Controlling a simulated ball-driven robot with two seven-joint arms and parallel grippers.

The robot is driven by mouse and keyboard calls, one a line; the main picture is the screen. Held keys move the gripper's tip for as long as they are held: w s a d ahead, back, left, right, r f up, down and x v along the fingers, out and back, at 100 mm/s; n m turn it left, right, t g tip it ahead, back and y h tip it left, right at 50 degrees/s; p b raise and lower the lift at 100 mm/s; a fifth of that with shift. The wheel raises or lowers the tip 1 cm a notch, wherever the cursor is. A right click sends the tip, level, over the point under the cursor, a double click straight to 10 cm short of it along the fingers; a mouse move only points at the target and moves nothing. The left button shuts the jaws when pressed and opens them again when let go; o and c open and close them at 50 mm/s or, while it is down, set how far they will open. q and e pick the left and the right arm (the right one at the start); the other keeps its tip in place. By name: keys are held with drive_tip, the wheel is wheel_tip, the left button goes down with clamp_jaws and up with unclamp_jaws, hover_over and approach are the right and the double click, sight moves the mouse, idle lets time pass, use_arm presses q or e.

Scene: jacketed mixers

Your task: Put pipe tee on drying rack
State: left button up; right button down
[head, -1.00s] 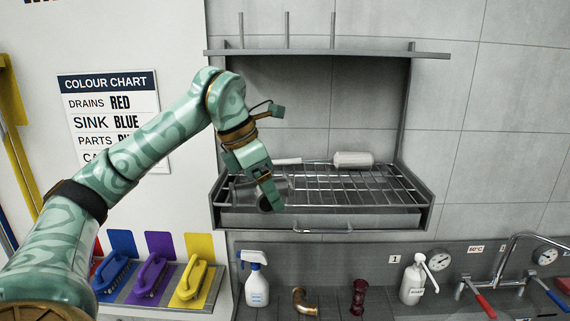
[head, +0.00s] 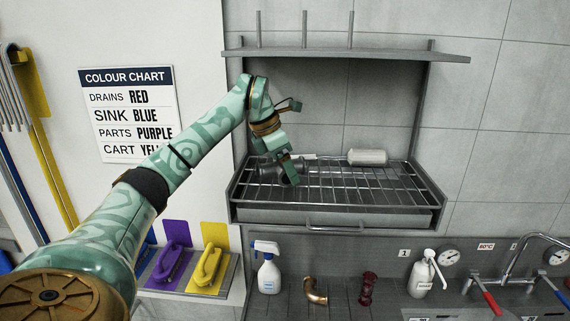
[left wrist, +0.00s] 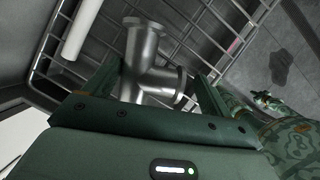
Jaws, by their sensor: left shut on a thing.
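The pipe tee (left wrist: 150,62) is shiny grey metal with flanged ends and sits between the fingers of my left gripper (left wrist: 158,78) in the left wrist view. In the head view, my left gripper (head: 290,179) is over the left part of the drying rack (head: 385,186), shut on the pipe tee (head: 267,172), which looks dark and partly hidden by the fingers. The rack is a wire grid in a grey frame on the wall. The tee is at or just above the wires; I cannot tell if it touches. My right gripper is not in view.
A white cylinder (head: 367,157) lies at the rack's back. A shelf (head: 345,55) with upright pegs hangs above. Below stand a spray bottle (head: 268,270), a brass elbow (head: 315,291), a dark red part (head: 367,289) and a pump bottle (head: 422,276).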

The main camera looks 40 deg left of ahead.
use_arm(q)
drive_tip(key=shift+s, duration=0.1)
drive_tip(key=o, duration=1.3)
drive_tip(key=shift+f, duration=0.1)
drive_tip(key=shift+r, duration=0.35)
drive_tip(key=v, duration=0.3)
drive_tip(key=shift+s+a+f, duration=0.1)
drive_tip(key=s+a+b, duration=0.1)
drive_tip(key=s, duration=0.2)
drive_tip(key=s+a+b, duration=0.1)
drive_tip(key=s+a, duration=0.1)
drive_tip(key=s, duration=0.1)
drive_tip(key=s+a+b, duration=0.1)
drive_tip(key=s+a, duration=0.1)
drive_tip(key=s, duration=0.2)
drive_tip(key=shift+f, duration=0.2)
drive_tip(key=shift+s+r, duration=0.1)
drive_tip(key=shift+s, duration=0.05)
drive_tip(key=shift+a, duration=0.1)
